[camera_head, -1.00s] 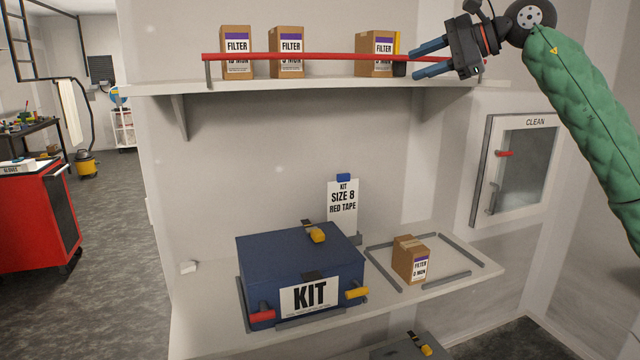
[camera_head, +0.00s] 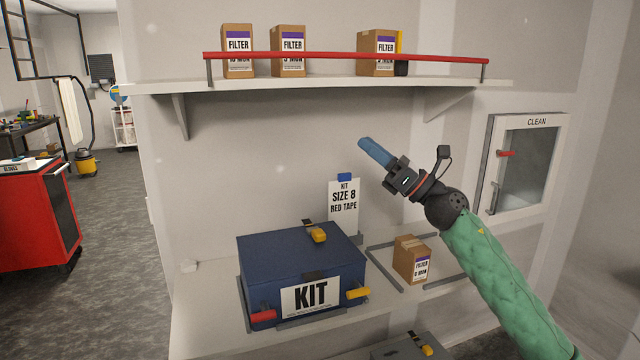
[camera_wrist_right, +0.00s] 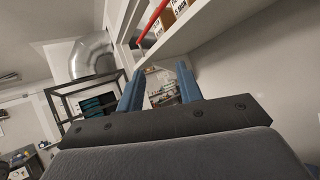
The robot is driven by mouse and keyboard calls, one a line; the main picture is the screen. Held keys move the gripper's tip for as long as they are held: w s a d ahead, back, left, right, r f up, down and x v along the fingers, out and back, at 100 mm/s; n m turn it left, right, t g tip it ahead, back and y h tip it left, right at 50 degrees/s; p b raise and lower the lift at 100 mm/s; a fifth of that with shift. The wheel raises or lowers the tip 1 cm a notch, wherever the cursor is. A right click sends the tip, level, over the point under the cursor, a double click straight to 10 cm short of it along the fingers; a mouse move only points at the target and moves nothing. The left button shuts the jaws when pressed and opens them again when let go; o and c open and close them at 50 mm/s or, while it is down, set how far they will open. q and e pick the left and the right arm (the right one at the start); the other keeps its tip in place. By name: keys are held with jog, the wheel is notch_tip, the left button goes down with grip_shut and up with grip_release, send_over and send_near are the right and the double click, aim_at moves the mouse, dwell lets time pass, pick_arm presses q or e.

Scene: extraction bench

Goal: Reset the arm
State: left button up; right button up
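My right gripper (camera_head: 376,152) is in the air in front of the wall, below the upper shelf and above the lower shelf. Its blue fingers point up and to the left. In the right wrist view the two fingers (camera_wrist_right: 160,88) stand apart with nothing between them, so it is open and empty. My green-sleeved right arm (camera_head: 500,270) comes in from the lower right and partly covers the lower shelf's right end. My left gripper is not in view.
The upper shelf (camera_head: 300,83) has a red rail (camera_head: 340,57) and three filter boxes (camera_head: 237,50). The lower shelf (camera_head: 205,310) holds a blue KIT case (camera_head: 290,255), a filter box (camera_head: 411,260) and a SIZE 8 sign (camera_head: 343,205). A CLEAN cabinet (camera_head: 525,165) is on the right wall.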

jog(key=s+d+f+n+t+h, duration=0.2)
jog(key=s+d+f+n+h, duration=0.15)
jog(key=f+n+h, duration=0.7)
jog(key=s+d+f+n+t+h, duration=0.25)
jog(key=d+f+n+h, duration=0.2)
jog(key=f+n, duration=0.95)
jog(key=s+d+f+n+t+h, duration=0.3)
jog(key=f+n+h, duration=0.5)
jog(key=f+n, duration=0.4)
jog(key=s+f+m+g+y, duration=0.1)
jog(key=s+f+m+g, duration=0.5)
jog(key=s+f, duration=0.9)
jog(key=s+f+m+g, duration=0.3)
jog(key=s+f+g, duration=0.7)
jog(key=s, duration=0.9)
notch_tip(320, 180, down, 23)
jog(key=w+a, duration=0.2)
jog(key=s+f, duration=0.3)
jog(key=f, duration=0.7)
jog(key=s+a+f, duration=0.1)
jog(key=s+f, duration=0.3)
jog(key=f, duration=0.5)
jog(key=shift+a+f, duration=0.2)
jog(key=shift+f, duration=0.2)
